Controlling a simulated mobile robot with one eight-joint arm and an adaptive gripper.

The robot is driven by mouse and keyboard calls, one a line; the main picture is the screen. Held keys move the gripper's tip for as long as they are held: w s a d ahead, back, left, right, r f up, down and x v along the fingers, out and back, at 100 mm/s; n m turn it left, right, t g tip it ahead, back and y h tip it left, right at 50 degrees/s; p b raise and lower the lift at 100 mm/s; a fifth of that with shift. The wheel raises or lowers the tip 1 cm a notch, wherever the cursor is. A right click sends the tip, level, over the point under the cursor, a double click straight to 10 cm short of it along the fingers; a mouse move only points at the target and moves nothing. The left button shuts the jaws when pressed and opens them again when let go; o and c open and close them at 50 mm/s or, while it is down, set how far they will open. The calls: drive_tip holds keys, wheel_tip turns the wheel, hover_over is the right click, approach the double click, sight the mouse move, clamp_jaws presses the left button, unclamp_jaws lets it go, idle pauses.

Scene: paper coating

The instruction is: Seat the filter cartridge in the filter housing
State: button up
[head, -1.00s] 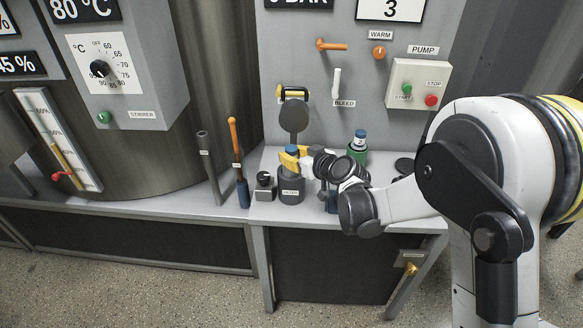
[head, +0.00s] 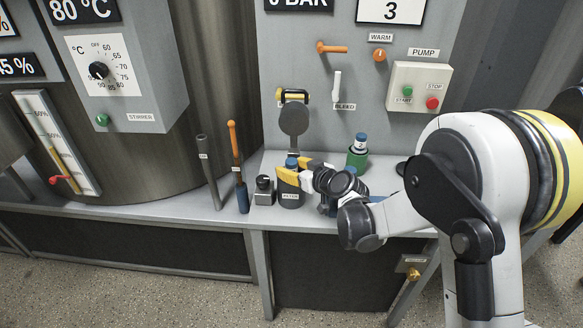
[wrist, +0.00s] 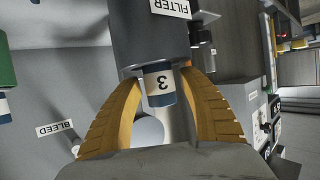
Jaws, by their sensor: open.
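The filter housing (head: 291,197) is a dark grey cylinder labelled FILTER on the bench. The filter cartridge, with its blue cap (head: 291,162), stands upright in the housing's mouth. In the wrist view the cartridge (wrist: 160,85), with a white label marked 3 and a blue end, protrudes from the housing (wrist: 150,35). My gripper (wrist: 160,72) is open, its yellow fingers on either side of the cartridge close to the housing rim. In the head view my gripper (head: 301,171) reaches the housing from the right. The cartridge's lower part is hidden inside the housing.
A round grey lid (head: 294,118) stands raised behind the housing. A small dark block (head: 264,190) and tool handles (head: 236,150) stand left. A green holder with another blue-capped cartridge (head: 359,143) stands right. The wall carries a BLEED lever (head: 336,85).

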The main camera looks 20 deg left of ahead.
drive_tip(key=shift+r, duration=0.3)
drive_tip(key=p+v, duration=0.3)
drive_tip(key=v, duration=0.9)
drive_tip(key=s+d+r+m+h, duration=0.25)
drive_tip(key=d+r, duration=0.35)
drive_tip(key=d, duration=0.3)
drive_tip(key=s+d+r+m+g+h, duration=0.1)
drive_tip(key=s+d+m+h, duration=0.6)
drive_tip(key=s+d, duration=1.4)
drive_tip(key=shift+d+r+m+g+h, duration=0.35)
drive_tip(key=shift+d+r+h, duration=0.2)
drive_tip(key=shift+d+r, duration=0.45)
drive_tip(key=shift+f, duration=0.15)
